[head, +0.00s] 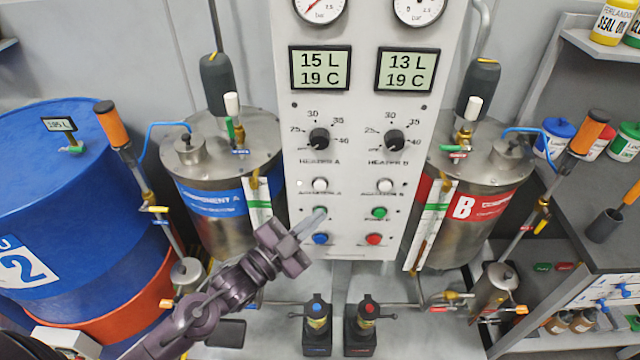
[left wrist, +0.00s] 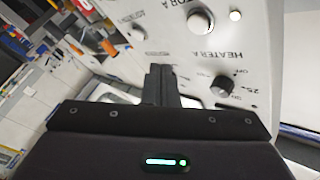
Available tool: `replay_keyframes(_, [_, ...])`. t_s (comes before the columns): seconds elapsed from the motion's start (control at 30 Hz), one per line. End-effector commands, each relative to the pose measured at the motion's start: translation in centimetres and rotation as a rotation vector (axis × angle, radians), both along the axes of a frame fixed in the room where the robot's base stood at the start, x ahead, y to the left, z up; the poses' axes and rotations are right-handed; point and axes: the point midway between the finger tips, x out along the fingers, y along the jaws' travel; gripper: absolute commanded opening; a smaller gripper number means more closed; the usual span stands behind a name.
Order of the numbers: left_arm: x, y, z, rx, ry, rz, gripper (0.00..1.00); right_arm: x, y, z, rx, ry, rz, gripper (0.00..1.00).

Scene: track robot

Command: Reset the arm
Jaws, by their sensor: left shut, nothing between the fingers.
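My left arm comes in from the lower left in the head view. My left gripper (head: 310,222) is shut and empty, in front of the lower part of the white control panel (head: 345,140). Its fingertips are close to the green button on the left column; I cannot tell whether they touch it. In the left wrist view the closed fingers (left wrist: 161,85) point toward the panel (left wrist: 225,60), with the heater A knob (left wrist: 222,86) to their right. My right gripper is not in view.
A blue-labelled tank (head: 210,190) and a red-labelled tank (head: 490,200) flank the panel. A large blue drum (head: 60,190) stands at the left, near my arm. Two small pumps (head: 317,325) (head: 362,325) stand below the panel. A shelf (head: 600,265) is at the right.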

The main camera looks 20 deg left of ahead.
Motion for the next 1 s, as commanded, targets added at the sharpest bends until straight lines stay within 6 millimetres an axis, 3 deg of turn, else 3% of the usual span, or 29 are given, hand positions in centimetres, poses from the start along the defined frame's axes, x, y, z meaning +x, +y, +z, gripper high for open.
replay_keyframes(0.33, [0.1,0.1,-0.2,0.000,0.003,0.002,0.00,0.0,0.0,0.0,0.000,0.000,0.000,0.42])
replay_keyframes(0.47, [0.6,1.1,-3.1,0.002,0.066,0.038,0.00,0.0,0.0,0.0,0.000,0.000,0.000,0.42])
replay_keyframes(0.57, [1.1,3.0,-8.3,0.003,0.182,0.099,0.00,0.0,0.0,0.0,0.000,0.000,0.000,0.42])
replay_keyframes(0.67, [0.7,5.3,-15.5,0.003,0.339,0.179,0.00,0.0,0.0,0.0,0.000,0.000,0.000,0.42])
replay_keyframes(0.77, [-0.8,7.3,-22.7,0.000,0.504,0.259,0.00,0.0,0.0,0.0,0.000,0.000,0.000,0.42])
replay_keyframes(0.87, [-3.6,8.9,-29.7,-0.004,0.672,0.334,0.00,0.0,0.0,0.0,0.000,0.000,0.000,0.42])
replay_keyframes(1.0, [-9.4,10.3,-38.8,-0.006,0.907,0.431,0.00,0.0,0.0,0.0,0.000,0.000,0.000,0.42])
